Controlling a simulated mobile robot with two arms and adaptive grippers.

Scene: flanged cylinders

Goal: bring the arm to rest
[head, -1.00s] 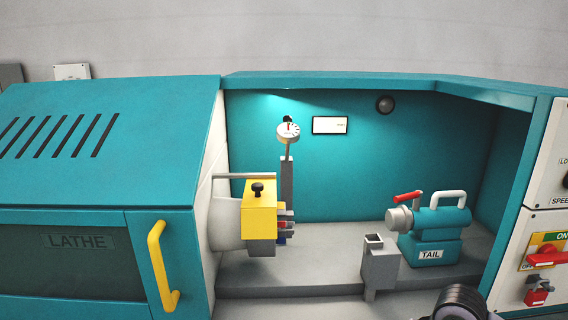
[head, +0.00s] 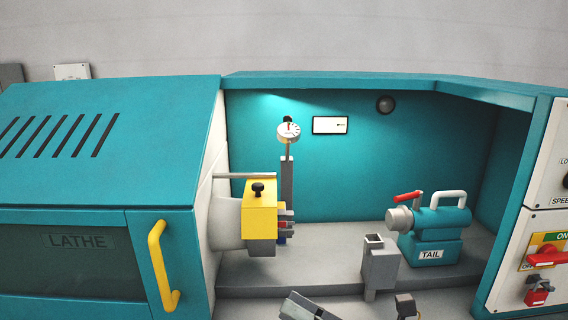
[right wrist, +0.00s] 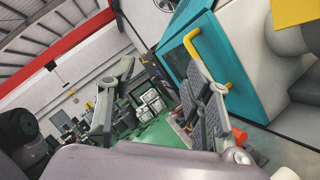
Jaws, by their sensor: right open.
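My right gripper (head: 355,307) shows at the bottom edge of the head view, with two grey fingertips apart and nothing between them. It is in front of the lathe's open bay, below the grey block-shaped holder (head: 380,264), and the rest of the arm is out of the picture. In the right wrist view the right gripper (right wrist: 155,100) has its fingers spread wide and empty, with the shop floor beyond. My left gripper is not in either view.
The teal lathe cover (head: 110,140) with its yellow handle (head: 162,265) is at left. The yellow chuck guard (head: 261,222), dial gauge (head: 289,131) and tailstock (head: 432,230) stand in the bay. A switch panel (head: 540,230) is at right. The wrist view shows open green floor (right wrist: 165,133).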

